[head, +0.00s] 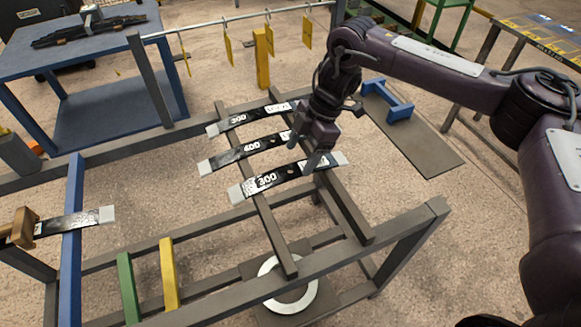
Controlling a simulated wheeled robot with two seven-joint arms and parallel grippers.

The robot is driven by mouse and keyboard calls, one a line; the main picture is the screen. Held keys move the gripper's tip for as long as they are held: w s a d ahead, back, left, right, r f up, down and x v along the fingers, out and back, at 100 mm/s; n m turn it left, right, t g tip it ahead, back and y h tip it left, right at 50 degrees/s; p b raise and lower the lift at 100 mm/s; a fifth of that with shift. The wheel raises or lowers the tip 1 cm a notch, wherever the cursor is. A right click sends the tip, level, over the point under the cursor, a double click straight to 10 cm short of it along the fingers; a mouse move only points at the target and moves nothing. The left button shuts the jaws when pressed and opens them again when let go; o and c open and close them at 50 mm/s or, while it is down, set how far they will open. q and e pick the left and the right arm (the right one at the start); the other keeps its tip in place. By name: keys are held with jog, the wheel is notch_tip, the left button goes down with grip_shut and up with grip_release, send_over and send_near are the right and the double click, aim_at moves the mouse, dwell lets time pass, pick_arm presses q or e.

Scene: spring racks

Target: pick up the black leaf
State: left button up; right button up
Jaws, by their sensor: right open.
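Three black leaves with pale ends and white printed numbers lie across two dark rails of the rack. The nearest black leaf (266,181) reads 300, the middle one (252,148) looks like 400 or 600, and the far one (240,119) reads 300. My right gripper (303,154) is open and points down over the right part of the nearest leaf, hiding some of it and the middle leaf's right end. I cannot tell whether its fingers touch a leaf. My left gripper is not in view.
Another dark leaf (72,222) lies at the left across a blue bar, by a brown block (22,228). Green (127,290) and yellow (169,275) bars stand in the frame. A blue table (90,45) is at the back left. A blue bracket (396,108) sits on a grey board.

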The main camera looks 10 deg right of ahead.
aim_at(291, 170)
jog(key=shift+p+x, duration=0.3)
jog(key=shift+x, duration=2.1)
jog(key=shift+a+f, duration=0.1)
jog(key=shift+f, duration=0.1)
jog(key=c, duration=1.5)
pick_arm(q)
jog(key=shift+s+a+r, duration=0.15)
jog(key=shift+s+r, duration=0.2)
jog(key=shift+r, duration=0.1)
pick_arm(e)
jog(key=shift+w+r, duration=0.1)
grip_shut()
